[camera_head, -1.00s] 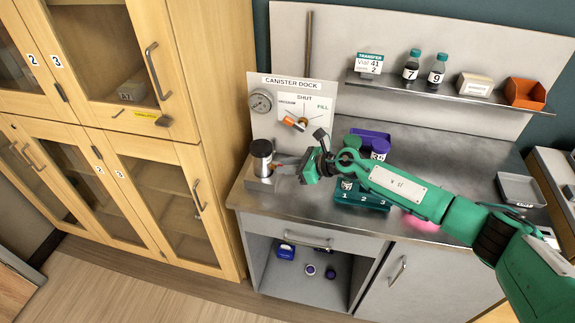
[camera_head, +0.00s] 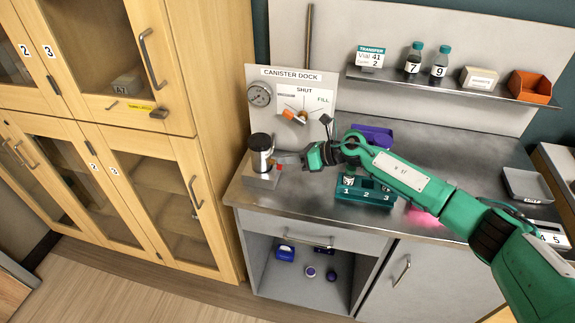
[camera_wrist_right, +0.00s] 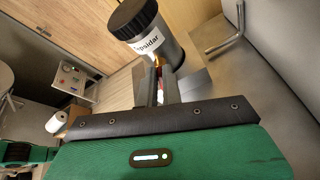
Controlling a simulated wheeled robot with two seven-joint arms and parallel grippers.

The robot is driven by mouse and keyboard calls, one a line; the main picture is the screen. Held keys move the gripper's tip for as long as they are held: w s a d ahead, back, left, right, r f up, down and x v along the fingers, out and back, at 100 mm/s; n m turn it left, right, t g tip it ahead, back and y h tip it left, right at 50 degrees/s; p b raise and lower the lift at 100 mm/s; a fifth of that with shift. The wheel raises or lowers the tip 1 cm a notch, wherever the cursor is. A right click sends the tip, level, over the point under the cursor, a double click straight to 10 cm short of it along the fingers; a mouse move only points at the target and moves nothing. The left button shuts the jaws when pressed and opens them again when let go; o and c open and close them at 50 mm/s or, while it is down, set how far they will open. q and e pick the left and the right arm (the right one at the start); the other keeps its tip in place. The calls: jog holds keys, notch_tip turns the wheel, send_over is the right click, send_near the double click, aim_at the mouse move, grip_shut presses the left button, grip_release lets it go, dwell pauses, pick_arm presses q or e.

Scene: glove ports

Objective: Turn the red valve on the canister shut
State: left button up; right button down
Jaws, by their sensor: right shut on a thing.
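The canister (camera_head: 262,152) is a metal cylinder with a black lid, upright on the grey base at the front left of the counter. It also shows in the right wrist view (camera_wrist_right: 172,48), with a partly readable white label. A small patch of red valve (camera_head: 278,168) shows at its right side. My right gripper (camera_head: 282,160) reaches in from the right beside the canister. In the wrist view its fingers (camera_wrist_right: 158,88) are close together on the small red valve (camera_wrist_right: 159,92), which they mostly hide. The valve's angle cannot be told. My left gripper is not in view.
The canister dock panel (camera_head: 290,75) stands behind, with a gauge and an orange-tipped pointer (camera_head: 290,115). A teal numbered rack (camera_head: 362,197) and a purple tray (camera_head: 372,132) are near my arm. Wooden cabinets (camera_head: 190,150) stand at left. A shelf (camera_head: 450,85) holds bottles and bins.

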jog(key=shift+w+d+f+m+g+y+b, duration=0.1)
jog(key=shift+w+m+g+y+b, duration=0.1)
jog(key=shift+m+b, duration=0.35)
jog(key=shift+w+f+m+g+y+b, duration=0.1)
jog(key=shift+m+g+y+b, duration=0.1)
jog(key=shift+m+b, duration=0.35)
jog(key=shift+r, duration=0.1)
jog(key=c, duration=1.6)
grip_release()
jog(key=shift+o, duration=0.2)
